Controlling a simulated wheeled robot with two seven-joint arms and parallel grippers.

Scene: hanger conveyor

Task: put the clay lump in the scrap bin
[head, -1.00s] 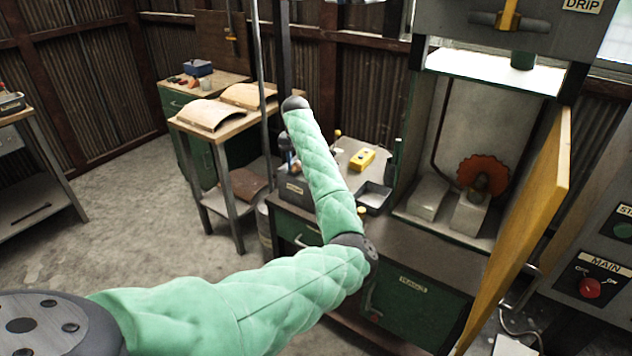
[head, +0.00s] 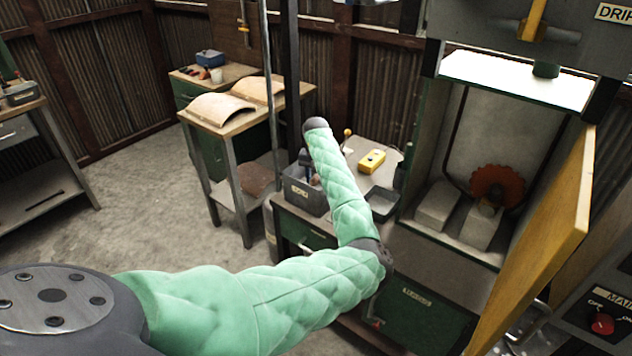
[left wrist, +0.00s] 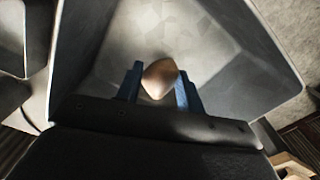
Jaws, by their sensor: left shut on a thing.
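The clay lump (left wrist: 160,78) is a smooth brown rounded piece. In the left wrist view my left gripper (left wrist: 159,74) is shut on it, with a blue finger on each side. Below and around them are the grey walls of an open bin (left wrist: 240,62), which looks like the scrap bin; its floor inside looks bare. In the head view the grey bin (head: 294,193), with a small label, stands at the left end of the green bench. My left forearm hides part of it, and the gripper shows only in part above it. My right gripper is in neither view.
A shallow dark tray (head: 383,203) and a yellow box (head: 372,161) are on the bench right of the bin. A machine recess with a red toothed disc (head: 497,187) and an open yellow door (head: 545,245) are further right. A side table (head: 233,118) stands left.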

